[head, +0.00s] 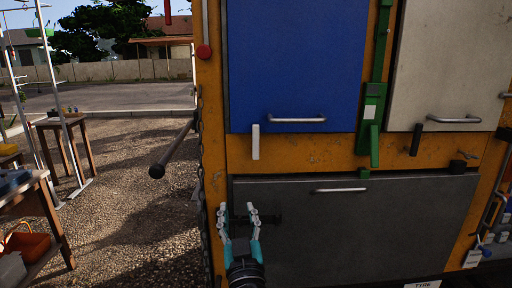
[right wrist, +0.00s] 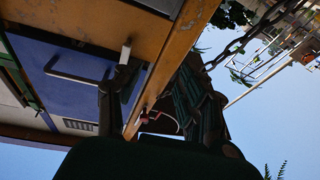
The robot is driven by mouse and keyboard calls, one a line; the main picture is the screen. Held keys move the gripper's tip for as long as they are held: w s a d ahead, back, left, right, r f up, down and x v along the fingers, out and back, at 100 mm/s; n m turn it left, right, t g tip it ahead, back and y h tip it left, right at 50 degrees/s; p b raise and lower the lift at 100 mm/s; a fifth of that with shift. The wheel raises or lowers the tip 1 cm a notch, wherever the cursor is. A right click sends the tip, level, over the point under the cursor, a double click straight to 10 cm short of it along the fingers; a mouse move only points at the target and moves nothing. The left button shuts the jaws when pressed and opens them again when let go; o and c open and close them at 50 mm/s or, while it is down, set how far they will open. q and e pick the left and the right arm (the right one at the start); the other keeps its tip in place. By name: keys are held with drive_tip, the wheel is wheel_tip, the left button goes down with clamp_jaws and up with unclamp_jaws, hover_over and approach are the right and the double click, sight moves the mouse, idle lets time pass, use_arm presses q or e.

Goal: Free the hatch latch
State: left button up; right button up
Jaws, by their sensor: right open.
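A blue hatch (head: 295,65) with a silver bar handle (head: 297,120) is on the orange truck side; it also shows in the right wrist view (right wrist: 65,85). A white latch tab (head: 255,142) hangs upright over its lower left edge; the tab also shows in the right wrist view (right wrist: 126,52). My right gripper (head: 239,211) is open and empty, below the white tab and in front of the grey lower panel (head: 370,225). In the right wrist view its two dark fingers (right wrist: 157,85) are spread apart. I cannot see my left gripper.
A pale hatch (head: 450,60) with a black tab (head: 416,139) and a green lever (head: 371,110) are to the right. A dark bar (head: 172,150) and a chain (head: 201,170) are at the truck's left edge. Wooden tables (head: 35,205) stand on gravel at left.

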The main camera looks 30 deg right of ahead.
drive_tip(key=s+d+r+m+h, duration=0.3)
drive_tip(key=s+r, duration=0.2)
drive_tip(key=r, duration=0.2)
drive_tip(key=p, duration=0.7)
approach(256, 136)
drive_tip(key=shift+n, duration=0.3)
drive_tip(key=x, duration=0.7)
drive_tip(key=shift+w+d+r, duration=0.15)
drive_tip(key=shift+w+r, duration=0.05)
drive_tip(key=shift+r, duration=0.1)
drive_tip(key=shift+w+d+r, duration=0.1)
drive_tip(key=shift+w+d, duration=0.25)
drive_tip(key=shift+w, duration=0.2)
use_arm(q)
wheel_tip(256, 136, up, 7)
drive_tip(key=w, duration=0.1)
drive_tip(key=shift+f, duration=0.15)
drive_tip(key=shift+w+a, duration=0.1)
drive_tip(key=shift+w, duration=0.05)
use_arm(e)
drive_tip(key=shift+c, duration=0.5)
use_arm(q)
drive_tip(key=shift+w, duration=0.1)
use_arm(e)
clamp_jaws()
